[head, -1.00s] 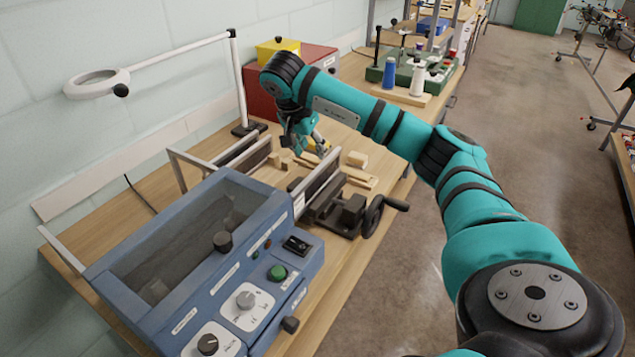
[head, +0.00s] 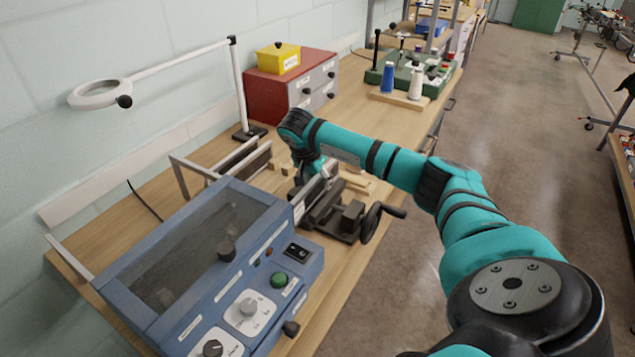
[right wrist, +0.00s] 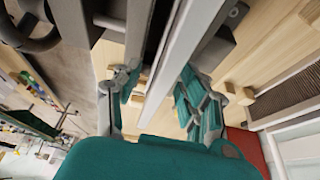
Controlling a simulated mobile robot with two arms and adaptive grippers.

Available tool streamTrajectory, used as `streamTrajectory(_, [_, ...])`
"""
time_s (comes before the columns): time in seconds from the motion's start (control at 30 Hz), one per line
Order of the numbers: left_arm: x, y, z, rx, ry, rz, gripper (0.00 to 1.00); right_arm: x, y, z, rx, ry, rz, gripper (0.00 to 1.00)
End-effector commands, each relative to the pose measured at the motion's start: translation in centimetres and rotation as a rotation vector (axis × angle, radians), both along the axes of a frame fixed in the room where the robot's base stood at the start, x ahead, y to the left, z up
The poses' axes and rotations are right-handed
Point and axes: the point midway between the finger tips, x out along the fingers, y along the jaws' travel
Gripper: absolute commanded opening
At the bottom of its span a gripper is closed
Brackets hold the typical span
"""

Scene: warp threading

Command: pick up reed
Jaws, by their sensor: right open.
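A long, pale, narrow bar, which I take to be the reed (head: 316,192), stands beside the dark vise-like clamp (head: 345,217) behind the blue machine. In the right wrist view the bar (right wrist: 187,42) runs lengthwise between the fingers. My right gripper (right wrist: 158,88) is open with one finger on each side of the bar; I cannot tell whether either finger touches it. In the head view my right gripper (head: 310,174) points down at the bar's far end, its fingertips partly hidden. My left gripper is not in view.
A blue control box (head: 215,262) stands in front. A light metal frame with a dark ribbed panel (head: 250,160) is left of the gripper. Small wooden blocks (head: 358,183) lie behind the clamp. A red cabinet (head: 268,97) and a lamp (head: 100,95) stand farther back.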

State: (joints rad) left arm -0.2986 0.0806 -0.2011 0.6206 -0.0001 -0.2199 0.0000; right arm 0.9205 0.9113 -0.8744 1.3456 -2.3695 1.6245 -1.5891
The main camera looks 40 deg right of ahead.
Motion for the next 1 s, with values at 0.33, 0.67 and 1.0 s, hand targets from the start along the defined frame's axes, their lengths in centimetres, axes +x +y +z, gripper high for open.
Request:
streamTrajectory(0.33, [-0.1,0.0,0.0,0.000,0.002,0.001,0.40,0.0,0.0,0.0,0.000,0.000,0.000,0.06])
streamTrajectory(0.67, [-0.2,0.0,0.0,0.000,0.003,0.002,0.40,0.0,0.0,0.1,-0.001,-0.002,-0.001,0.00])
streamTrajectory(1.0, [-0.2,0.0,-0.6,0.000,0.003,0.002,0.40,0.2,-0.1,1.6,-0.001,-0.006,-0.001,0.00])
